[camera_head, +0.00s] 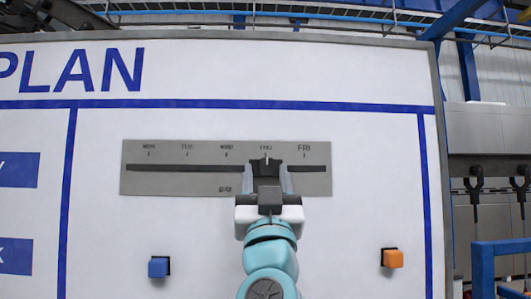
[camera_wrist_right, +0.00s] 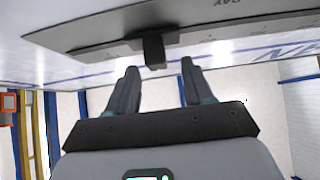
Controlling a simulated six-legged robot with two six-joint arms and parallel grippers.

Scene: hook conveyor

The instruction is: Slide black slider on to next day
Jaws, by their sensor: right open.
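The black slider (camera_head: 266,162) sits in the dark horizontal slot of the grey day plate (camera_head: 180,182), under the THU mark. FRI is one mark to the right. My right gripper (camera_head: 266,175) is open in front of the plate, with one finger on each side of the slider. The right wrist view shows the slider (camera_wrist_right: 153,50) between the two fingertips (camera_wrist_right: 159,65), with a gap on both sides. The fingers do not appear to grip it. My left gripper is not in view.
The plate is on a white board (camera_head: 350,230) with blue lines. A blue button (camera_head: 158,267) is at lower left and an orange button (camera_head: 393,258) at lower right. The slot (camera_head: 308,168) is clear right of the slider. Blue rails (camera_head: 500,265) stand beyond the board's right edge.

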